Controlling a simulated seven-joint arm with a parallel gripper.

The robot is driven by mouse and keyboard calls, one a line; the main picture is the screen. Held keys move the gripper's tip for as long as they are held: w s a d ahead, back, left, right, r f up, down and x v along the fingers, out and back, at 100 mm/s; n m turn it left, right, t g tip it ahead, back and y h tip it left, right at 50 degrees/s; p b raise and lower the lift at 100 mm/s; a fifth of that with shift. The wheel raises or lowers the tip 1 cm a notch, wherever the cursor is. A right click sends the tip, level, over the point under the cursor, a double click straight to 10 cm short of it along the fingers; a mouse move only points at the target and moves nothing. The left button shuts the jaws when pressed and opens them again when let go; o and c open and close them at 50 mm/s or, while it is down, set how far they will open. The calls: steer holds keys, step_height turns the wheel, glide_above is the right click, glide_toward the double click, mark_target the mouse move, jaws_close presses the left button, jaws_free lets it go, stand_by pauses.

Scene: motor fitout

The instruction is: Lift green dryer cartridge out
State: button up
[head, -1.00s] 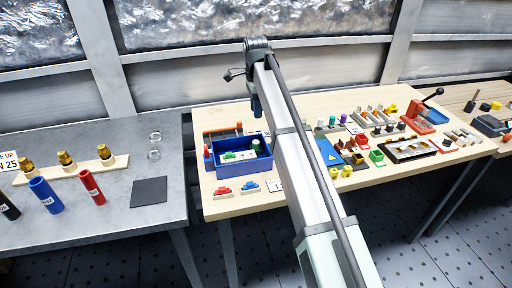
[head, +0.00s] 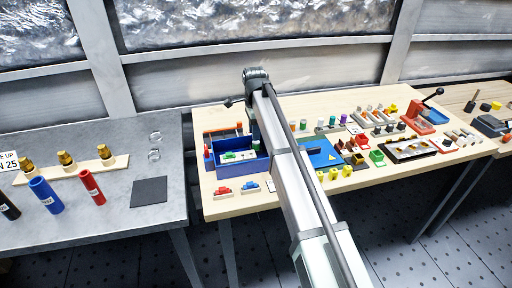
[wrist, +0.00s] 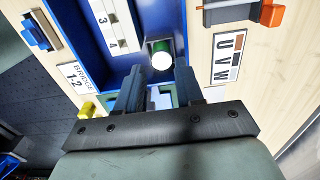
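The green dryer cartridge (wrist: 162,66) has a round white top and a green side. It stands in a dark square socket inside the blue box (head: 244,169), whose blue wall also shows in the wrist view (wrist: 72,28). My gripper (wrist: 159,76) is open above the box, with its two dark fingers apart and nothing visible between them. The cartridge top shows just beyond the fingertips, roughly centred between them. I cannot tell the height gap. In the head view my gripper (head: 256,133) is over the right part of the box and hides most of the cartridge.
Inside the box is a white numbered strip (wrist: 108,22). A U V W label (wrist: 228,58) and an orange-and-grey part (wrist: 268,12) lie outside the box. A BRIDGE label (wrist: 76,77), a blue piece (wrist: 40,32) and a yellow piece (wrist: 88,109) lie on the other side.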

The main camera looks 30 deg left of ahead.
steer(key=f, duration=0.4)
steer(key=shift+w+d+f, duration=0.15)
steer(key=shift+w, duration=0.1)
jaws_close()
step_height(320, 180, up, 10)
stand_by(0.7)
